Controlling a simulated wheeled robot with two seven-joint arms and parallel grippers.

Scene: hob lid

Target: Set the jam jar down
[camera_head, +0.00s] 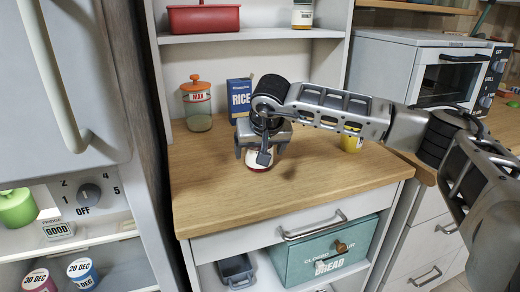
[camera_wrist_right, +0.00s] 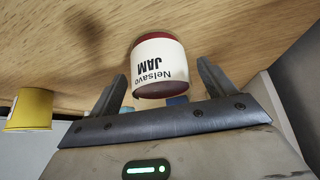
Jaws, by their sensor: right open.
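The jam jar (camera_head: 259,164) is on the wooden counter (camera_head: 330,190), below my right gripper (camera_head: 262,151). In the right wrist view the jar (camera_wrist_right: 162,66) shows a white label reading "Nelsavo JAM", upside down in the picture, and a dark red band at the end toward the wood. It looks upright. The fingers of my right gripper (camera_wrist_right: 165,84) are apart on either side of the jar, with visible gaps. In the head view my gripper hides the jar's upper part. My left gripper is not in view.
A yellow container (camera_head: 352,141) is to the right, partly behind my arm. An oven (camera_head: 420,75) stands further right. The counter's front left is clear.

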